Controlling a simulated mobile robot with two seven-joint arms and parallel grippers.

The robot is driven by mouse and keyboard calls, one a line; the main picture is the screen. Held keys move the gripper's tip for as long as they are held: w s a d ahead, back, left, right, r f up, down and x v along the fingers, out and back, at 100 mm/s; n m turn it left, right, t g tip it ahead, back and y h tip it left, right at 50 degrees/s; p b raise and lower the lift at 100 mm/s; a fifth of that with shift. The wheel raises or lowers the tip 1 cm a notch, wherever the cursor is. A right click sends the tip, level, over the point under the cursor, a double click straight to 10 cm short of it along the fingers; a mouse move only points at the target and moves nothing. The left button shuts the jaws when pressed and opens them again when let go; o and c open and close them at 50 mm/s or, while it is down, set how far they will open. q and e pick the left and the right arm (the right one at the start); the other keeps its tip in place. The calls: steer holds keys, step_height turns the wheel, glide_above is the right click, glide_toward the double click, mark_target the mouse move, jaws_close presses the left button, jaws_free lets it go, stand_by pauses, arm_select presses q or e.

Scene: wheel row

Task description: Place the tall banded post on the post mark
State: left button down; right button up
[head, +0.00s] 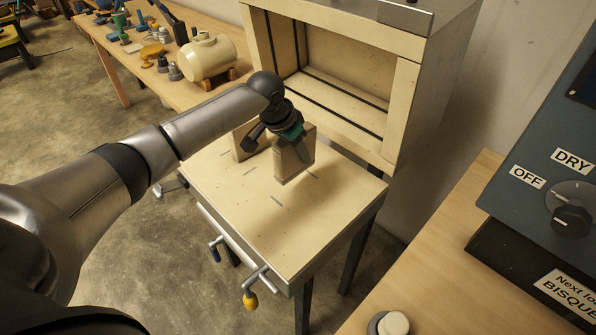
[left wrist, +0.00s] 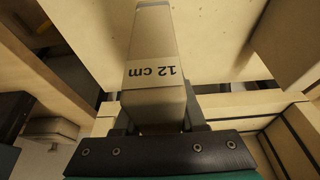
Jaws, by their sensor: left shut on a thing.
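My left gripper (head: 297,142) is shut on a tan post (head: 290,164) over the cream table top (head: 240,215). In the left wrist view the held post (left wrist: 152,45) lies between the fingers, with a paler band reading "12 cm" (left wrist: 152,75). I cannot tell whether its lower end touches the surface. A second tan block (head: 240,143) stands just left of it, partly hidden by my gripper. Short dark dashes mark the table top, one of them (head: 277,200) in front of the held post; I cannot tell which is the post mark. My right gripper is out of view.
An open cream kiln box (head: 345,65) stands right behind the table top. A bench (head: 160,55) with a cream tank (head: 207,56) and tools is at back left. A control panel (head: 550,150) stands at right. The front of the table top is clear.

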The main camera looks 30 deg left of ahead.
mark_target(282, 142)
arm_select(q)
steer(key=shift+w+f+b, duration=0.1)
steer(key=shift+f+b, duration=0.5)
steer(key=shift+f, duration=2.15)
steer(key=shift+f, duration=0.15)
steer(key=shift+c, duration=2.4)
jaws_free()
steer(key=p+v, duration=0.3)
steer(key=v, duration=0.9)
